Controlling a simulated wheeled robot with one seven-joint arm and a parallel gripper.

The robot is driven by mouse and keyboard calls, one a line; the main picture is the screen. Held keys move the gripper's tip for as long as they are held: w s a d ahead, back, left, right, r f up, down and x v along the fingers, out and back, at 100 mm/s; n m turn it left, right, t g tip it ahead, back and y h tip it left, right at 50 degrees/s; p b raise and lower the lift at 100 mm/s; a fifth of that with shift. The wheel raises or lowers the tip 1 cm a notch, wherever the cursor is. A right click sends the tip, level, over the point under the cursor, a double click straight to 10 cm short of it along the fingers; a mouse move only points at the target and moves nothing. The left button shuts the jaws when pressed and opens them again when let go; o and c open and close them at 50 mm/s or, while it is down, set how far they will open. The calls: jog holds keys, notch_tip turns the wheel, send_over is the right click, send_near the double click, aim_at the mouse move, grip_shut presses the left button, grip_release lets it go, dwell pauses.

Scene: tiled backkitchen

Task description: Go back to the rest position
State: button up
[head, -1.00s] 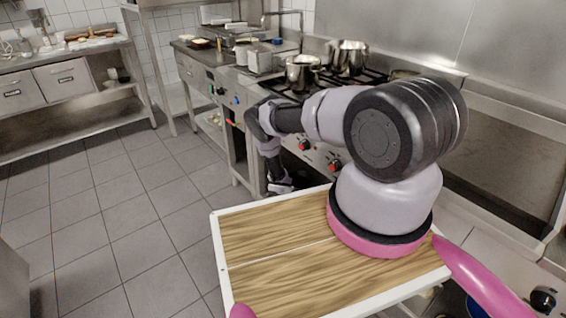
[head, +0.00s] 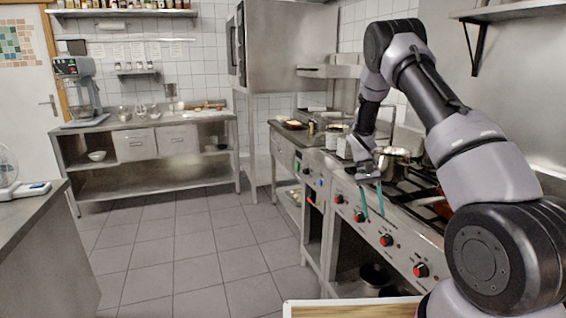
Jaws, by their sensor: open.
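My gripper (head: 371,207) hangs at the end of my raised arm in the head view, with its two teal fingers pointing down. The fingers are apart and nothing shows between them. The gripper appears in front of the stove's knob panel (head: 400,243), near the front edge of the stove top. How far it is from the panel is hard to tell. My arm rises from the lower right, bends at the top and comes down to the gripper.
A steel pot (head: 393,160) stands on the stove close behind the gripper. A steel counter (head: 28,213) with a scale is at left. A shelf table (head: 150,187) with a mixer (head: 80,88) stands at the back. The tiled floor (head: 195,250) between is clear.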

jog(key=s+a+r+t+y, duration=0.1)
jog(key=s+r+t, duration=0.25)
jog(key=r, duration=0.95)
jog(key=s+a+r+t+y, duration=0.2)
jog(key=s+r+t, duration=0.15)
jog(key=r, duration=0.95)
jog(key=s+a+r+t, duration=0.1)
jog(key=s+r+t, duration=0.2)
jog(key=s, duration=0.6)
jog(key=s+a+r+m+t, duration=0.1)
jog(key=s+r+t, duration=0.2)
jog(key=s+r, duration=0.5)
jog(key=shift+s+r+y, duration=0.3)
jog(key=shift+s, duration=0.6)
jog(key=shift+s, duration=0.1)
